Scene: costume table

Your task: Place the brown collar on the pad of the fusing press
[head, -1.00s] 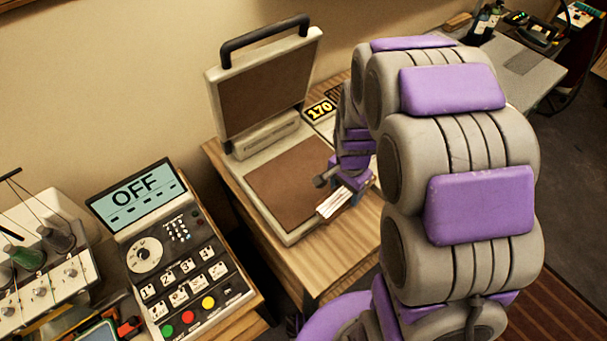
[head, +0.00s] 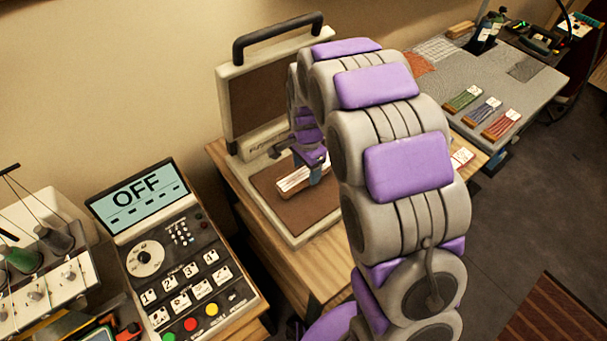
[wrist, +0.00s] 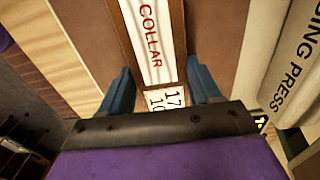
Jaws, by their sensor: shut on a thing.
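The collar (head: 295,178) is a narrow strip with a white face and brown edging. In the wrist view the collar (wrist: 153,42) shows the red word COLLAR and a small number tag at its near end. My gripper (head: 316,170) is shut on the collar, with its blue fingers on either side in the wrist view (wrist: 163,85). The collar is over the brown pad (head: 306,211) of the fusing press (head: 238,180); I cannot tell whether it touches the pad. The press lid (head: 222,85) stands raised. My arm hides the right part of the press.
A control panel reading OFF (head: 140,195) stands at the left, beside thread spools (head: 55,238). The press sits on a wooden table (head: 275,262). At the right, a grey table (head: 480,75) carries several labelled thread bundles (head: 500,125).

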